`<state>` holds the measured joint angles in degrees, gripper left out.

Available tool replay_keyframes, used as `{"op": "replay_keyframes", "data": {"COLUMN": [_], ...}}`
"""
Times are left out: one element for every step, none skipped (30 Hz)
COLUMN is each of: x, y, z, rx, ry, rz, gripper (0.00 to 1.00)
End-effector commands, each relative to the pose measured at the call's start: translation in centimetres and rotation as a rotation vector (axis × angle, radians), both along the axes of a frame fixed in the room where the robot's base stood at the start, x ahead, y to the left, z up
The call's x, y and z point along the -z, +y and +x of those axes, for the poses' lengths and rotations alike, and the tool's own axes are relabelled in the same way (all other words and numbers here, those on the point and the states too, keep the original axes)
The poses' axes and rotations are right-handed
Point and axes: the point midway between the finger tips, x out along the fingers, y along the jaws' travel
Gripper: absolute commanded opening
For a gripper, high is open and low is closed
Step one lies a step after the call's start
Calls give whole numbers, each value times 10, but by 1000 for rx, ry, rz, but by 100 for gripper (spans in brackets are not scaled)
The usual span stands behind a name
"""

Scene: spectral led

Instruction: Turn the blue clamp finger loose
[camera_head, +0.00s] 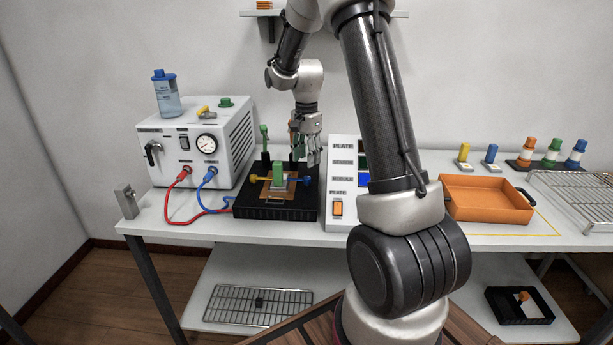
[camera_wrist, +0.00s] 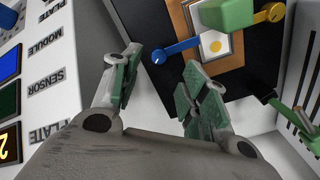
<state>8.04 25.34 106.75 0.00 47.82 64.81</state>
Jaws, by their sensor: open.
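The blue clamp finger (camera_head: 300,181) lies on the right side of a black fixture (camera_head: 262,212), its inner end toward a green block (camera_head: 278,174). In the wrist view the blue clamp finger (camera_wrist: 180,48) shows as a bar with a round outer end. A yellow clamp finger (camera_head: 262,179) lies on the opposite side of the block; it also shows in the wrist view (camera_wrist: 270,14). My gripper (camera_head: 309,158) is open and empty above the fixture's right side. In the wrist view the blue finger's round end appears between my fingertips (camera_wrist: 162,63), apart from them.
A white pump box (camera_head: 210,140) with red and blue hoses stands left of the fixture. A green-handled lever (camera_head: 264,135) rises at the fixture's back. A labelled white panel (camera_head: 341,180) stands close on the right. An orange tray (camera_head: 485,205) lies farther right.

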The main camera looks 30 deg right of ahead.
Motion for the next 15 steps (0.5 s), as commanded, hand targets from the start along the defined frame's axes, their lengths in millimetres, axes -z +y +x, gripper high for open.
{"op": "replay_keyframes", "data": {"x": [7,11,18,24,29,36,41,46,52,56,60,64,67,69,71], "y": [0,0,0,0,0,0,0,0,0,0,0,0,0,0,0], "z": [0,-1,-1,-1,-1,-1,-1,-1,-2,-1,-1,-1,-1,-1,-1], "rx": [2,3,2,2,1,1,1,0,0,0,0,0,-1,-1,-1], "ry": [4,4,5,7,5,5,4,5,5,4,4,4,3,2,2], "rz": [1,1,0,1,0,0,1,0,0,1,1,1,0,0,0], "gripper": [44,44,44,44,44,44,44,44,44,44,44,44,44,44,44]}}
